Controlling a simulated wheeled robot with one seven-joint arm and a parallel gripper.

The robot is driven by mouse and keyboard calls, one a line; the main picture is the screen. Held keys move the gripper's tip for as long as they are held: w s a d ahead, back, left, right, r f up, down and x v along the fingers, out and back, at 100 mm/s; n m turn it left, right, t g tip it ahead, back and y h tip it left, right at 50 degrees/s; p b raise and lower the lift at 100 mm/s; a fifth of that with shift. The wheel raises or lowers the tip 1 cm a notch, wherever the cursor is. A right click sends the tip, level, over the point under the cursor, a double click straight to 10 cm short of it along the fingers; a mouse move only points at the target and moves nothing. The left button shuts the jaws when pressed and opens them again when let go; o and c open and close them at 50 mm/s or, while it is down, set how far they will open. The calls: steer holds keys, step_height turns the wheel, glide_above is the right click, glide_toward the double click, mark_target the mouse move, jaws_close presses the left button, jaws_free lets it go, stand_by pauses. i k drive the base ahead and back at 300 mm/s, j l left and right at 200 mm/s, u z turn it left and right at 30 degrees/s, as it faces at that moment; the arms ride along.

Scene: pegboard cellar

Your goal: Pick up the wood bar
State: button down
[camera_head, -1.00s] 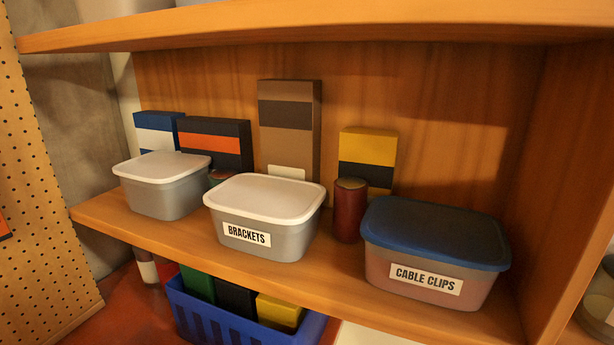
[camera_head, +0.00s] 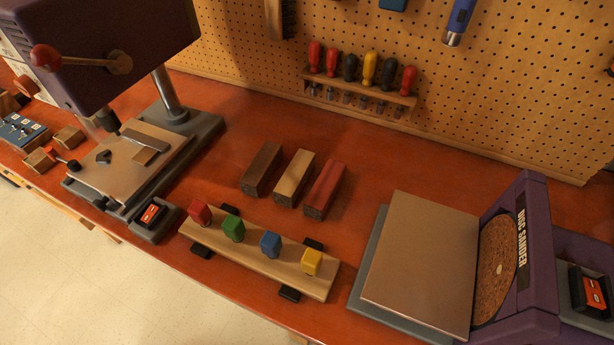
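Three wood bars lie side by side on the red-brown workbench (camera_head: 390,165): a dark brown bar (camera_head: 262,168) on the left, a pale bar (camera_head: 294,177) in the middle and a reddish bar (camera_head: 325,188) on the right. Small gaps separate them. They lie behind a pale wooden rail (camera_head: 258,262) that carries red, green, blue and yellow blocks. My gripper is not in view.
A drill press (camera_head: 180,122) stands on the left and a disc sander (camera_head: 517,255) on the right. A screwdriver rack (camera_head: 360,90) hangs on the pegboard (camera_head: 505,90) behind. Bench space behind and right of the bars is clear.

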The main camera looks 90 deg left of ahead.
mark_target(317, 202)
steer(key=k+j+u, duration=0.1)
steer(key=u, duration=1.65)
